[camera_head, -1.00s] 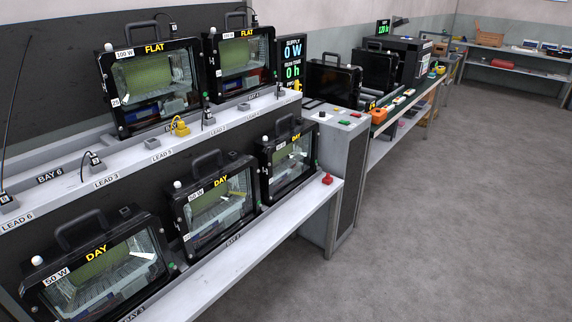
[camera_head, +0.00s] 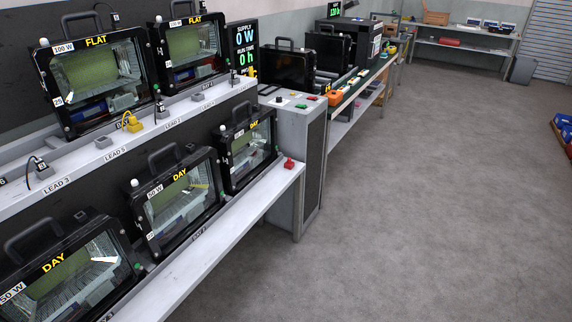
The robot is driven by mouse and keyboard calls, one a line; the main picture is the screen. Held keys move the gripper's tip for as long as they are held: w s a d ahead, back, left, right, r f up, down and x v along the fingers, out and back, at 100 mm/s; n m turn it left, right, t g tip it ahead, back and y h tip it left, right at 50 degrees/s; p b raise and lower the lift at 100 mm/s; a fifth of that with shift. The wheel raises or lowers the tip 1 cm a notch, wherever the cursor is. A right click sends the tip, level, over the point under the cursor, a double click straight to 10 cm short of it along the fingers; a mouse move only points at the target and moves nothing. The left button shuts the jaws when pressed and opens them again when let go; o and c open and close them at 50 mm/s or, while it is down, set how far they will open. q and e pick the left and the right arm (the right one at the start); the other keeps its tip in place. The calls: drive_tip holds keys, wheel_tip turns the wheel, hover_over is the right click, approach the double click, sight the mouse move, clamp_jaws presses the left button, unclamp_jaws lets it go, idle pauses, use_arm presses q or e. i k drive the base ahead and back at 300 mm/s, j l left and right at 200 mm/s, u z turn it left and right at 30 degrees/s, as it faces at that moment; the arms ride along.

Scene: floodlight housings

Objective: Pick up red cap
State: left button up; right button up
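A small red cap-like piece (camera_head: 289,163) sits at the right end of the lower grey shelf (camera_head: 225,222), beside the rightmost lower floodlight. Neither of my grippers is in view.
Black floodlight housings stand in two rows, such as a lower DAY one (camera_head: 180,200) and an upper FLAT one (camera_head: 95,78). A grey cabinet (camera_head: 300,160) ends the rack. A long bench (camera_head: 375,85) runs beyond it. Blue bins (camera_head: 563,125) stand far right. The floor (camera_head: 420,200) is clear.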

sight(290, 164)
drive_tip(key=i+l+u, duration=0.15)
drive_tip(key=i+l, duration=0.75)
drive_tip(key=l, duration=0.1)
